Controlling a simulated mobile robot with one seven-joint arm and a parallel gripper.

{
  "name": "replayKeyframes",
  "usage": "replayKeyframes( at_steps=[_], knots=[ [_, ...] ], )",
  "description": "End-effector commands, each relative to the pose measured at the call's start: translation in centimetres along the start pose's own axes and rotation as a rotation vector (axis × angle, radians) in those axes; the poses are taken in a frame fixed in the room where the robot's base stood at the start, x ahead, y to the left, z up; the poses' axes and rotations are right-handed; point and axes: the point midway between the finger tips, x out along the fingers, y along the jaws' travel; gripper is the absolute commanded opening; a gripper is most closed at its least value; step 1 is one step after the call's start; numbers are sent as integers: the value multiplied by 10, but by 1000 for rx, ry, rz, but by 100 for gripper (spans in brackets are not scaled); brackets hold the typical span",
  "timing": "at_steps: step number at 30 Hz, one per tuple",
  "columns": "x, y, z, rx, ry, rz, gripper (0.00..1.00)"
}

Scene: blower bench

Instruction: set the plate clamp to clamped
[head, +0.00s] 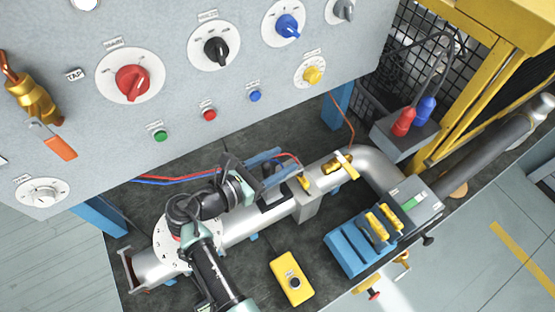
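My arm reaches in from the bottom of the head view, over the left part of a grey pipe (240,230). My gripper (268,172) appears at its end, above the pipe near the middle of the bench. It is small and dark, and whether its fingers are open or shut is unclear. Clamp-like yellow fittings with a red tip (372,294) stick out at the bench's front edge.
A yellow box with a black button (292,278) lies in front of the pipe. A grey panel (180,75) with knobs and buttons stands behind the bench. Red and blue plugs (403,122) rise from a grey box. Bare dark bench top (265,255) shows around the yellow box.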

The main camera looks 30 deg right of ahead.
Motion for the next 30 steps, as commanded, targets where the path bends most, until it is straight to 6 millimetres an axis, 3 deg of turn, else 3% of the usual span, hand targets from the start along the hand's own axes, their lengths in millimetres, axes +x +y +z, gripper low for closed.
replayKeyframes(
  at_steps=[10,14,24,30],
  knots=[
    [-2,0,0,-2,-1,2,53],
    [-12,1,-1,-1,-1,4,53],
    [-84,1,-2,0,0,7,53],
    [-117,1,-1,0,-1,4,53]
  ],
)
